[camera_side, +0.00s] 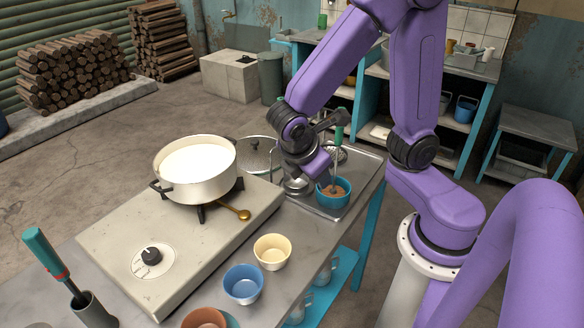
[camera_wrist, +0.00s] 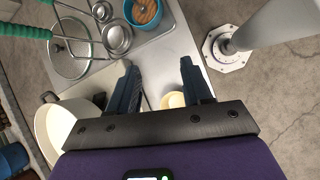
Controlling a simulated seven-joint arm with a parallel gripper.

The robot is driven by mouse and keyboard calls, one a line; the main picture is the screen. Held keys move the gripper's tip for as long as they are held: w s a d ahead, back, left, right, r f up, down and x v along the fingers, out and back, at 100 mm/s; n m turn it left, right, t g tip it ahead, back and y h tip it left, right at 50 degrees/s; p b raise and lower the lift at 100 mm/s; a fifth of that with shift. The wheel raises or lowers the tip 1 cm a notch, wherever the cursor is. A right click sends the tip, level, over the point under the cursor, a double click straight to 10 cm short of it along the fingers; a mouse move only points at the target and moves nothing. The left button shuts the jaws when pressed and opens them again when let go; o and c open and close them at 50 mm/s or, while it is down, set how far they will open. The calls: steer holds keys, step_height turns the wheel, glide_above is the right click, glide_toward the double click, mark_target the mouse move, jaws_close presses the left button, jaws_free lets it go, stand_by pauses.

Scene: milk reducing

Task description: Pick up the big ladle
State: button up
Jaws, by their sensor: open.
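Two metal ladles with green handles lie at the tray in the wrist view. The larger-looking bowl (camera_wrist: 117,39) is beside the teal bowl, with the smaller-looking bowl (camera_wrist: 102,11) just above it. A green handle (camera_wrist: 22,31) reaches to the left edge. In the side view, a ladle bowl (camera_side: 297,186) shows under my wrist, partly hidden. My gripper (camera_wrist: 160,88) is open, with nothing between its fingers. In the wrist view its fingertips appear below and right of the ladle bowls, apart from them. My arm hides much of this spot in the side view.
The white pot of milk (camera_side: 196,172) stands on the stove (camera_side: 112,238). A teal bowl (camera_side: 345,188) of brown contents sits on the metal tray (camera_side: 352,208) near a glass lid (camera_side: 257,153). Cream (camera_side: 272,253) and blue (camera_side: 243,287) bowls stand along the front.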

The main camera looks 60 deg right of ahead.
steer(key=w+f+n+t+h, duration=0.3)
steer(key=w+n+h, duration=0.3)
steer(key=w+h, duration=0.8)
steer(key=w+d+y, duration=0.1)
steer(key=w+d, duration=0.1)
steer(key=d, duration=0.4)
steer(key=w+d+y, duration=0.1)
steer(key=w+d, duration=0.1)
steer(key=d, duration=0.3)
steer(key=w+d+y, duration=0.1)
steer(key=w+d, duration=0.1)
steer(key=d, duration=0.4)
steer(key=shift+w+d+r, duration=0.2)
steer(key=shift+w+d, duration=0.05)
steer(key=shift+d, duration=0.05)
jaws_close()
